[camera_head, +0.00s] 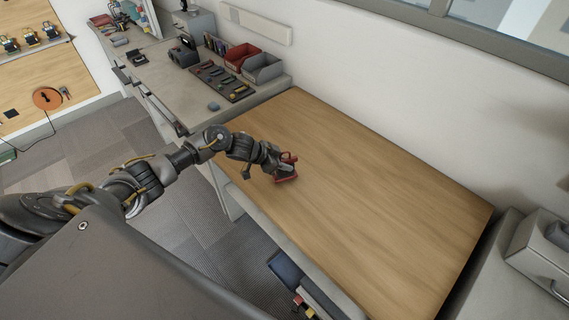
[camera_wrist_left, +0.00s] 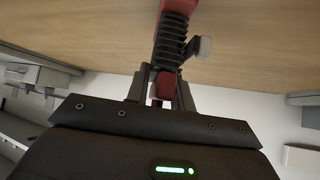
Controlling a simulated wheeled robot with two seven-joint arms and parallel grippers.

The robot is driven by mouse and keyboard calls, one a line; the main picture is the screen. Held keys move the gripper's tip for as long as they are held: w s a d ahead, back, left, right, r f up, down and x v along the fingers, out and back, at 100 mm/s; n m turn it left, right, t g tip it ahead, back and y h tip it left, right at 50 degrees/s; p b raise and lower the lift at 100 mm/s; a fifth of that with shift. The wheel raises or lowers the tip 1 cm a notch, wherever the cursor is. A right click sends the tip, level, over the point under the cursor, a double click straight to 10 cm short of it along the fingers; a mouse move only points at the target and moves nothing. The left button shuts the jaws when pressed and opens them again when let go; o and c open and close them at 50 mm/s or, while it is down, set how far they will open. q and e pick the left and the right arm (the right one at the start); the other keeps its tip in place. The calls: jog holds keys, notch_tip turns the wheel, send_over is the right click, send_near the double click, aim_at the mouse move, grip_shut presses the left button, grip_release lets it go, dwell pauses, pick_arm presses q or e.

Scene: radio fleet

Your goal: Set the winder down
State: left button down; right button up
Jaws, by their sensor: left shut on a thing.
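The winder is a small red piece with a dark ribbed part. In the head view the winder (camera_head: 289,158) is at my left gripper (camera_head: 280,172), over the near left part of the wooden table (camera_head: 380,200). In the left wrist view the winder (camera_wrist_left: 172,38) shows its black ribbed body, red ends and a grey knob, between the fingers. My left gripper is shut on it. The winder is at or just above the table top; I cannot tell whether it touches. My right gripper is not in view.
The wooden table top is otherwise bare. Behind its left end, a grey bench holds a red bin (camera_head: 242,57), a grey bin (camera_head: 263,68) and a dark tool mat (camera_head: 222,82). A grey case (camera_head: 545,245) stands at the right. A white wall runs along the back.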

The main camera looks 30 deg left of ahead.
pick_arm(q)
jog(key=shift+f, duration=0.3)
jog(key=shift+f, duration=0.15)
jog(key=shift+f, duration=0.15)
jog(key=c, duration=1.2)
grip_release()
jog(key=shift+a+r, duration=0.1)
jog(key=shift+r, duration=0.25)
jog(key=b+v, duration=0.1)
jog(key=v, duration=1)
jog(key=shift+s+a+r, duration=0.2)
jog(key=shift+s+r, duration=0.05)
jog(key=shift+s, duration=0.05)
